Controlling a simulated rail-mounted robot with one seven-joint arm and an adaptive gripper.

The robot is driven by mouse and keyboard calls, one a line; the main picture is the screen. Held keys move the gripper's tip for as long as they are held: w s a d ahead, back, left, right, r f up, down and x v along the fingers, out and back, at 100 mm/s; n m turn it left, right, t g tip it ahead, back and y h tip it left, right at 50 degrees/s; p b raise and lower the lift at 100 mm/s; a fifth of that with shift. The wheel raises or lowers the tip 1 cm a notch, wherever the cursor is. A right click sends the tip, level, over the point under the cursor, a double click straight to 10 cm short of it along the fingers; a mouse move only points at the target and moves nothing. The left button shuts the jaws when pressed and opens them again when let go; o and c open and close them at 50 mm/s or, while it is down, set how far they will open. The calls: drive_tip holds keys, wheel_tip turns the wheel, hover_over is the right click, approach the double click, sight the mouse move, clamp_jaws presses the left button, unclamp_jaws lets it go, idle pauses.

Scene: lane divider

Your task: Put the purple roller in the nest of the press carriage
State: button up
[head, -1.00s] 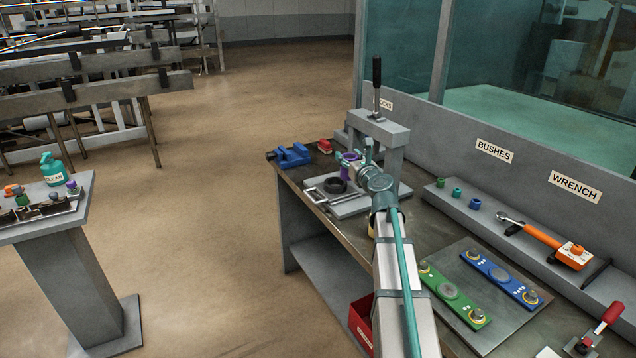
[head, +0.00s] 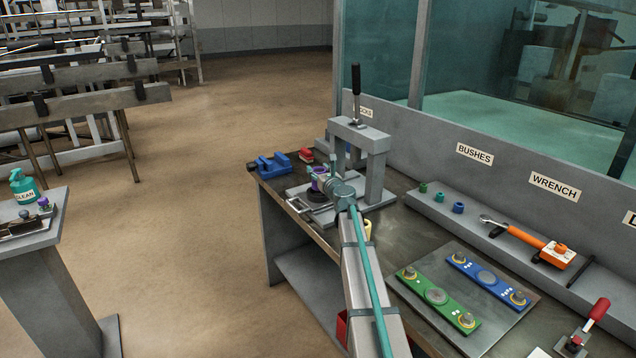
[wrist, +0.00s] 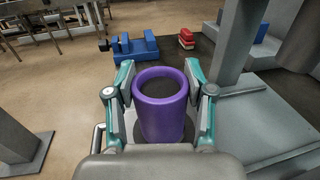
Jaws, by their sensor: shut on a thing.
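The purple roller (wrist: 163,118) is upright between the fingers of my gripper (wrist: 160,78), which is shut on it in the wrist view. It has a hollow, open top. In the head view the roller (head: 317,183) is partly hidden by my wrist, at the press carriage (head: 297,205), a grey plate with a handle at its front-left. A dark round nest (head: 317,196) shows just below the roller. The roller's lower end is hidden, so I cannot tell whether it touches the nest. The grey press frame (head: 376,165) stands to the right, its lever upright.
A blue clamp-like block (head: 272,164) and a red block (head: 306,155) lie behind the carriage. Green and blue plates (head: 437,297) lie on the bench nearer me. Bushes (head: 440,198) and an orange wrench (head: 530,240) sit on the right ledge.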

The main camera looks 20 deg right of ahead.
drive_tip(key=shift+w+d+f, duration=0.1)
drive_tip(key=shift+w+f, duration=0.3)
drive_tip(key=shift+f, duration=0.05)
drive_tip(key=shift+w+f+b, duration=0.15)
drive_tip(key=shift+f+b, duration=0.15)
drive_tip(key=shift+f, duration=1.45)
drive_tip(key=shift+f, duration=0.1)
drive_tip(key=o, duration=1.3)
drive_tip(key=shift+c, duration=0.2)
drive_tip(key=s, duration=0.4)
drive_tip(key=s+b, duration=0.1)
drive_tip(key=s, duration=0.7)
drive_tip(key=shift+a, duration=0.25)
